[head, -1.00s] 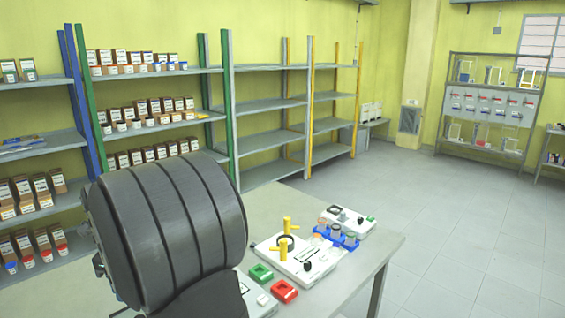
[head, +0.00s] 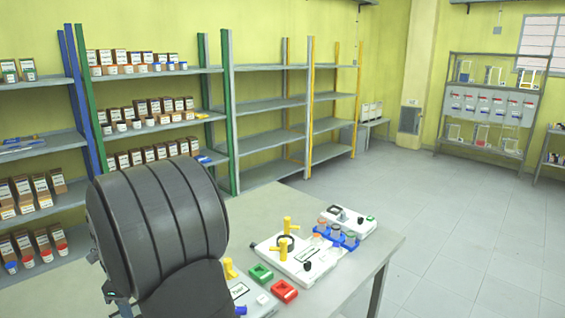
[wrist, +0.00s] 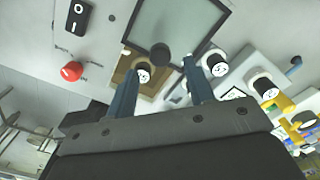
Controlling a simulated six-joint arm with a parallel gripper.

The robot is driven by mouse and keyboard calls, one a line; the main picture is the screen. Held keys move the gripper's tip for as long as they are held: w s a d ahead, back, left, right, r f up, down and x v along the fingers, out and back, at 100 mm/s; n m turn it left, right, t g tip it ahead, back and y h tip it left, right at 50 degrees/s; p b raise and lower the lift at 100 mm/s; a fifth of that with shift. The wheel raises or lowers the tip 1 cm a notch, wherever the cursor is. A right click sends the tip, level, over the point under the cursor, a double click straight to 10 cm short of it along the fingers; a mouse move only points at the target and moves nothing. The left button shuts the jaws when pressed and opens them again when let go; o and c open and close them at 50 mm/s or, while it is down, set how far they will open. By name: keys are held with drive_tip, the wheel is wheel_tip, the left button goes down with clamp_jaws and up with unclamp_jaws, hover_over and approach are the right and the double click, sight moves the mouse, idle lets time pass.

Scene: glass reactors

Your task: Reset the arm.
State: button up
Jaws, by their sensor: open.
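In the head view a large dark grey ribbed link of my arm fills the lower left and hides part of the bench (head: 350,257). My gripper does not show there. In the wrist view my gripper (wrist: 158,88) shows its two blue-grey fingers spread apart, with nothing held between them. A dark round knob shows above the fingers, and a panel with a red button (wrist: 72,71) and a black switch (wrist: 77,17) lies to the left. How far these are from the fingertips I cannot tell.
On the bench stand a white device with yellow posts (head: 300,262), a blue rack with vials (head: 338,238), a green block (head: 261,273) and a red block (head: 284,291). Shelves with boxes (head: 155,112) line the back wall. The floor at right (head: 450,230) is clear.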

wheel_tip(320, 180, down, 4)
drive_tip(key=shift+r, duration=0.15)
drive_tip(key=s+d, duration=0.7)
wheel_tip(320, 180, up, 17)
drive_tip(key=a+n, duration=0.1)
drive_tip(key=n, duration=0.3)
drive_tip(key=shift+w, duration=0.25)
idle(0.3)
wheel_tip(320, 180, down, 13)
drive_tip(key=d+m, duration=0.1)
drive_tip(key=m, duration=0.3)
drive_tip(key=shift+s+d, duration=0.2)
drive_tip(key=shift+s, duration=0.25)
drive_tip(key=shift+r, duration=0.15)
